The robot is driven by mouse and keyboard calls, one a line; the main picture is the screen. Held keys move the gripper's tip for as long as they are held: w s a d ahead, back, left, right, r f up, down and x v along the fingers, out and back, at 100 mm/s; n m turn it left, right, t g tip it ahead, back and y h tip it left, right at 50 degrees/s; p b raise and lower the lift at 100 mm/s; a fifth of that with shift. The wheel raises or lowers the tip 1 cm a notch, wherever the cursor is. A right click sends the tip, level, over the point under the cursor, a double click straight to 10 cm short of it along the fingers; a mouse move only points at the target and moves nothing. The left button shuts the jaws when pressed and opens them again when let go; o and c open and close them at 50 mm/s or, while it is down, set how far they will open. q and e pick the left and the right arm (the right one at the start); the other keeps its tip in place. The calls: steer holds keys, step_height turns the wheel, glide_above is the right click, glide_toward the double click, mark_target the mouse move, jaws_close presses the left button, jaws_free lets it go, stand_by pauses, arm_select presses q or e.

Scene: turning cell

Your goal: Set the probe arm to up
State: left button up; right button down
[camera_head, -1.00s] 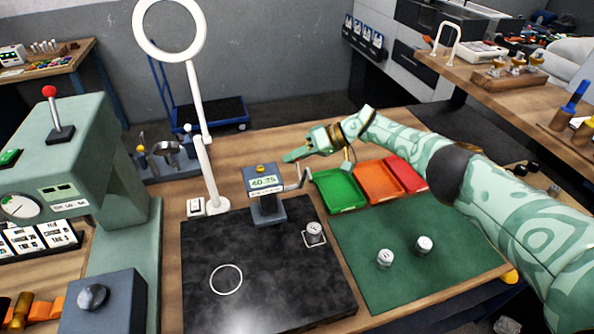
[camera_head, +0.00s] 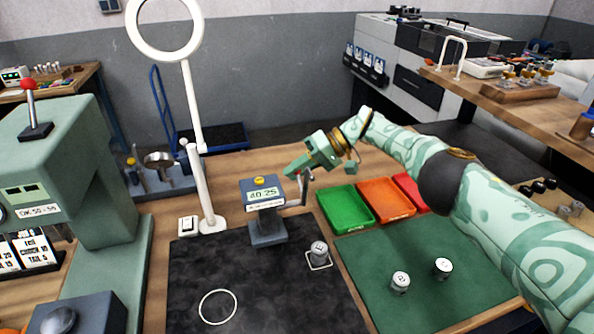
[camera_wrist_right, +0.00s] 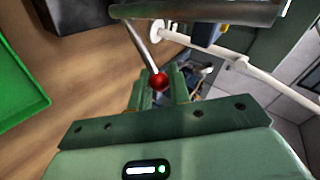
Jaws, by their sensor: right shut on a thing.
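The gauge (camera_head: 265,198) is a grey block on a stand at the back of the dark plate, with a lit display and a yellow button on top. Its probe arm (camera_head: 304,188) is a thin metal lever at its right side, rising from the body. The fingers partly hide the lever's top in the head view. My left gripper is not in view.
Green (camera_head: 345,207), orange (camera_head: 385,200) and red (camera_head: 411,191) trays lie right of the gauge. A metal cylinder (camera_head: 319,248) stands on the plate, and two more on the green mat (camera_head: 410,260). The white ring lamp (camera_head: 202,190) stands close on the left.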

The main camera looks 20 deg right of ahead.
steer(key=c, duration=1.4)
jaws_free()
steer(key=shift+f, duration=0.15)
steer(key=shift+o, duration=0.2)
steer(key=b+v, duration=0.5)
steer(key=v, duration=1.1)
steer(key=shift+r, duration=0.25)
